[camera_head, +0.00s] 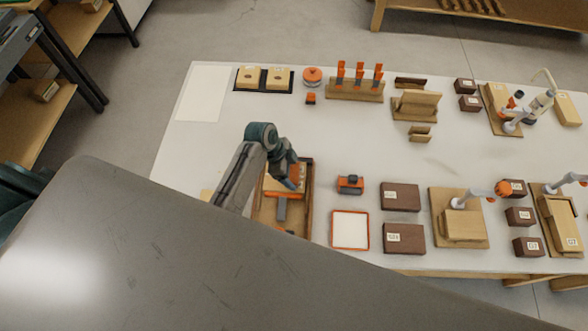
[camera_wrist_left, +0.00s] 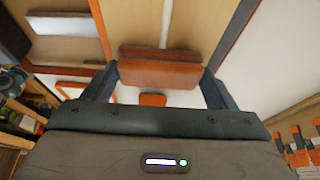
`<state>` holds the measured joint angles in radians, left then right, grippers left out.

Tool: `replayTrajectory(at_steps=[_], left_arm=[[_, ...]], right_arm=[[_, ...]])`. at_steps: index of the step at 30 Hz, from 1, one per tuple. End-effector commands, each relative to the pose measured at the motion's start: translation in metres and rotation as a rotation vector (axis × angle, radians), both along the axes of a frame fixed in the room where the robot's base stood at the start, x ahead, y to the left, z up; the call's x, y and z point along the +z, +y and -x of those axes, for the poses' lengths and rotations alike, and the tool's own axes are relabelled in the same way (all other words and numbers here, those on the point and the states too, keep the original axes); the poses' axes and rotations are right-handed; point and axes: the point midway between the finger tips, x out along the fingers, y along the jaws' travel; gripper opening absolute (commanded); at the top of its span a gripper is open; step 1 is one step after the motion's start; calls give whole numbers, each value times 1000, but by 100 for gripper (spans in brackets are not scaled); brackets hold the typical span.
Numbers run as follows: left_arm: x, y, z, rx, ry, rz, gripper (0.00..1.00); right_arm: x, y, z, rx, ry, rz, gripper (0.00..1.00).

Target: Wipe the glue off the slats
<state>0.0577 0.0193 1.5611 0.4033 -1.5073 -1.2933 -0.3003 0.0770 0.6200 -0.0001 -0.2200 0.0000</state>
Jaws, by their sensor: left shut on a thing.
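My left gripper (camera_head: 293,184) is over a wooden-rimmed tray (camera_head: 307,215) at the front left of the white bench. In the left wrist view my left gripper (camera_wrist_left: 160,85) is shut on a reddish-brown block (camera_wrist_left: 160,70), one dark finger on each side. Beyond the block is a pale wooden surface (camera_wrist_left: 195,25) with a whitish line (camera_wrist_left: 166,22) running along it; I cannot tell whether this is glue. An orange-and-grey piece (camera_head: 281,207) shows in the tray, partly hidden by my arm. My right gripper is not in view.
Right of the tray are an orange clamp-like item (camera_head: 350,184), an orange-rimmed white tray (camera_head: 350,245) and dark brown boxes (camera_head: 400,197). A rack with orange-handled tools (camera_head: 355,91) stands at the back. The bench middle (camera_head: 345,135) is clear.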

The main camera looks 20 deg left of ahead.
Motion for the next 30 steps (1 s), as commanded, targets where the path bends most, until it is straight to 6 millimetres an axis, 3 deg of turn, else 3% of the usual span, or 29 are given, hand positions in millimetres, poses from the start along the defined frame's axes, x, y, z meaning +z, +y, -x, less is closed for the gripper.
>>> replayTrajectory(at_steps=[30], left_arm=[[-3, 40, 12, 0, 2, -3, 61]], right_arm=[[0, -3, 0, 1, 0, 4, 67]])
